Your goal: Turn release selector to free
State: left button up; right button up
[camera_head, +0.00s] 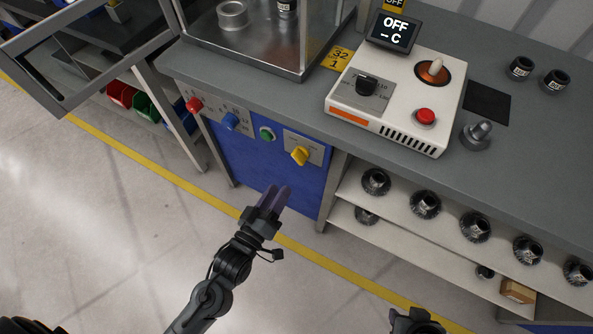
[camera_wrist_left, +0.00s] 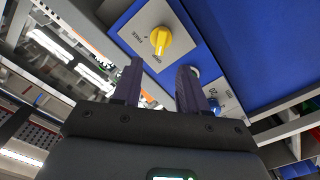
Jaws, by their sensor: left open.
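The release selector, a yellow knob (camera_head: 300,155) on a light plate, sits on the blue front panel under the bench. It also shows in the left wrist view (camera_wrist_left: 160,40), with a FREE label to its left and another label below it that I cannot read surely. Its grip looks roughly upright there, not turned toward FREE. My left gripper (camera_head: 275,195) is open and empty, below and in front of the knob, apart from it. Its two fingers (camera_wrist_left: 158,75) reach toward the panel. My right gripper (camera_head: 416,321) shows only partly at the bottom edge; its fingers are unclear.
A red knob (camera_head: 194,105), blue knob (camera_head: 231,121) and green button (camera_head: 266,134) are left of the selector. On the bench stand a white control box (camera_head: 440,95) and a display (camera_head: 394,32) reading OFF. Shelves with dark parts (camera_head: 425,204) lie right. Floor in front is clear.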

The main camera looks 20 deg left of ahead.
aim_at(297, 162)
pick_arm(q)
jog(key=w+b, duration=0.1)
jog(key=w, duration=0.2)
jog(key=w+b, duration=0.1)
jog(key=w, duration=0.2)
jog(key=w+d+b, duration=0.1)
jog(key=w, duration=0.2)
jog(key=shift+w+f, duration=0.2)
jog(key=shift+f, duration=0.1)
jog(key=shift+w+d+r, duration=0.1)
jog(key=shift+w+d, duration=0.05)
jog(key=shift+w, duration=0.55)
grip_shut()
